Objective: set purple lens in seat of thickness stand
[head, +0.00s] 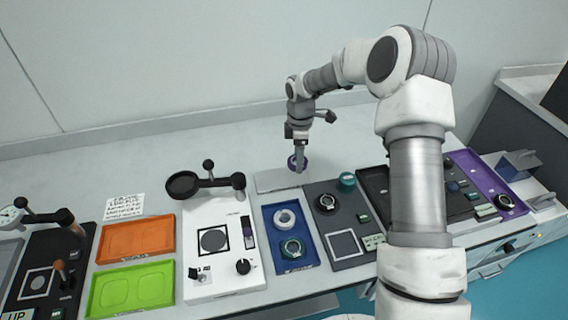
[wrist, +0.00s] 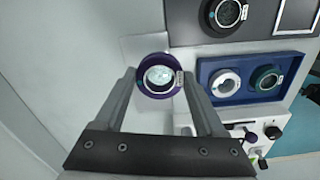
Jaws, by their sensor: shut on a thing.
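The purple lens (head: 293,161) is a purple ring with clear glass. My gripper (head: 299,160) is shut on it above the back of the table, over a light grey plate. In the wrist view the lens (wrist: 160,76) sits between the two fingertips (wrist: 158,80), its glass facing the camera, with a small white label on its rim. A dark stand (head: 40,270) at the far left, with a dial gauge (head: 10,216) on a black arm, looks like the thickness stand. Its white-framed square with a round dark seat (head: 37,283) appears empty. The stand is partly cut off by the picture edge.
Between lens and stand are a white unit (head: 215,275) with a raised magnifier arm (head: 210,183), an orange tray (head: 138,237) and a green tray (head: 130,288). A blue tray (head: 280,215) holds two ring-shaped pieces. Dark panels and a purple tray (head: 480,170) lie right.

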